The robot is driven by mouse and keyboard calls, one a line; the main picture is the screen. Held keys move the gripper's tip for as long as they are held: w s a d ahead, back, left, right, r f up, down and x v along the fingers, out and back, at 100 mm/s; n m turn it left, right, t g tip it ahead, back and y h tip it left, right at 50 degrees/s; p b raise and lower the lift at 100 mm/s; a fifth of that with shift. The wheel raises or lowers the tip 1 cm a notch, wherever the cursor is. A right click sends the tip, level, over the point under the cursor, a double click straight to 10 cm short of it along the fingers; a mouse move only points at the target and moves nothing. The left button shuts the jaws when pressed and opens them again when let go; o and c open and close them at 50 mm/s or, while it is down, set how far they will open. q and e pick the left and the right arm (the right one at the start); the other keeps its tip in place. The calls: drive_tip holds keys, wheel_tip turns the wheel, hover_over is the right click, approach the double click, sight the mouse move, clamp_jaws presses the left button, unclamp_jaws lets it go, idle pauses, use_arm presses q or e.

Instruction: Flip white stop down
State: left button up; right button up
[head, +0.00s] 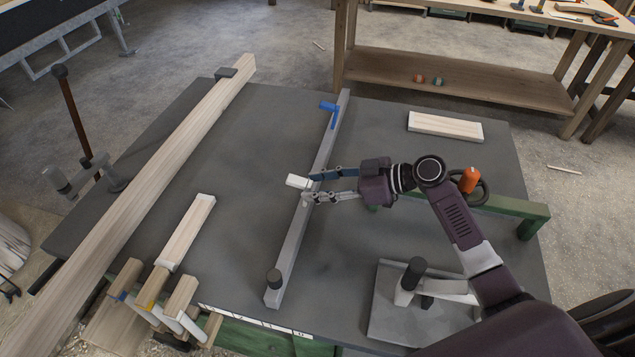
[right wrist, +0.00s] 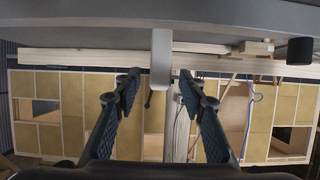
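The white stop (head: 298,181) is a small white block at the long grey rail (head: 318,165) that crosses the dark table. It sticks out to the left of the rail. My right gripper (head: 312,185) is at the rail, with its fingertips just right of the stop. In the right wrist view the white stop (right wrist: 161,60) lies just beyond the gap between the two spread fingertips (right wrist: 160,82). The fingers are apart and hold nothing; I cannot tell whether one touches the stop. My left gripper is not in view.
A blue stop (head: 329,106) sits farther up the rail, and a dark knob (head: 273,277) at its near end. A long wooden beam (head: 150,185) and a short board (head: 187,232) lie left. Another board (head: 445,126) lies at the back right. A green bar (head: 500,205) is right.

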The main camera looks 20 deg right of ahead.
drive_tip(key=shift+c, duration=0.5)
clamp_jaws()
